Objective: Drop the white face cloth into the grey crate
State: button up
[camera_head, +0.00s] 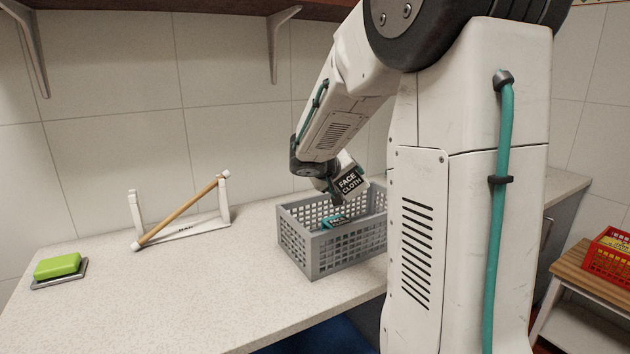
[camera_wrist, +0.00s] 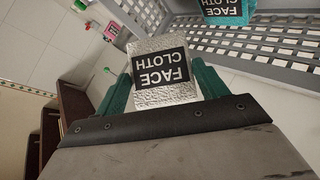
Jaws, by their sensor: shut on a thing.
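The white face cloth (camera_head: 345,160) is a pale block with a black "FACE CLOTH" label. My gripper (camera_wrist: 160,82) is shut on it, with green fingers at both sides of the cloth in the wrist view. In the head view my gripper (camera_head: 335,185) holds the cloth above the grey crate (camera_head: 345,257), near its back wall. The crate has slatted openings and stands on the counter; part of it shows at the upper right of the wrist view (camera_wrist: 275,70). My arm hides the crate's right end.
A teal item (camera_head: 333,220) lies inside the crate; the wrist view shows a teal labelled cloth (camera_wrist: 225,12). Left on the counter (camera_head: 200,290) are a white stand with a wooden bar (camera_head: 180,212) and green soap (camera_head: 57,266) on a dish. A red basket (camera_head: 608,262) stands at far right.

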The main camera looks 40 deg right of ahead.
jog(key=shift+s+d+f, duration=0.2)
jog(key=shift+s+d, duration=0.35)
jog(key=shift+s, duration=0.25)
jog(key=shift+a+f, duration=0.15)
jog(key=shift+f, duration=2.75)
jog(key=o, duration=1)
jog(key=shift+o, duration=0.2)
jog(key=shift+a+r, duration=0.1)
jog(key=v, duration=0.7)
jog(key=shift+a, duration=0.25)
jog(key=shift+r, duration=0.15)
